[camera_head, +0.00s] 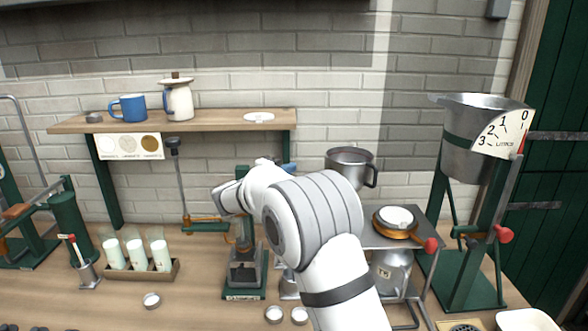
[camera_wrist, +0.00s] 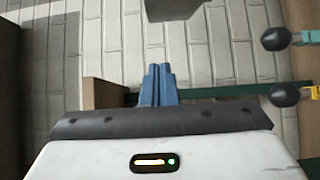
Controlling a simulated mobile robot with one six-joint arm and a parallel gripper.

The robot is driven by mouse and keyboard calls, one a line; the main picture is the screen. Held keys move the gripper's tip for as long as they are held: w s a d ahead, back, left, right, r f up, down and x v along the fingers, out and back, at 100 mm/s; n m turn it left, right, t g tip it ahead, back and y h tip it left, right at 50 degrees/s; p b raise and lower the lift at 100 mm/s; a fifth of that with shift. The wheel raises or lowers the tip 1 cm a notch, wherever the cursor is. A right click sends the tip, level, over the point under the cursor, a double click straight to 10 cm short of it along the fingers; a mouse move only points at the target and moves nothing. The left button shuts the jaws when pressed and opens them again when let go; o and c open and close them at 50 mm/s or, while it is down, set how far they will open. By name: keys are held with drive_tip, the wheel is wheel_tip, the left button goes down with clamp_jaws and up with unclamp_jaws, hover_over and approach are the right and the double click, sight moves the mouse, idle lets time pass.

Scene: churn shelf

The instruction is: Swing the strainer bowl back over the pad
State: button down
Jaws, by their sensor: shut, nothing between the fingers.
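A steel bowl (camera_head: 350,158) with a side handle, which looks like the strainer bowl, is at the back, left of and behind a brass ring. A round white pad (camera_head: 396,216) lies uncovered in the brass ring (camera_head: 397,231), on a grey stand above a metal can. A red knob (camera_head: 430,245) sticks out at the ring's right. My gripper (camera_head: 290,167) is left of the bowl, mostly hidden behind my arm. In the wrist view its blue fingers (camera_wrist: 158,85) are together and empty, facing the brick wall.
A wooden shelf (camera_head: 200,121) holds a blue mug (camera_head: 131,108) and a jug (camera_head: 179,101). A green-framed bucket with a dial (camera_head: 505,133) stands right. Milk tubes (camera_head: 137,254) stand left. Two dark knobs (camera_wrist: 285,95) (camera_wrist: 275,39) are at right in the wrist view.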

drive_tip(key=w+d+p, duration=0.3)
drive_tip(key=w+d, duration=0.2)
drive_tip(key=d, duration=0.3)
drive_tip(key=shift+w+d, duration=0.35)
drive_tip(key=shift+w, duration=0.05)
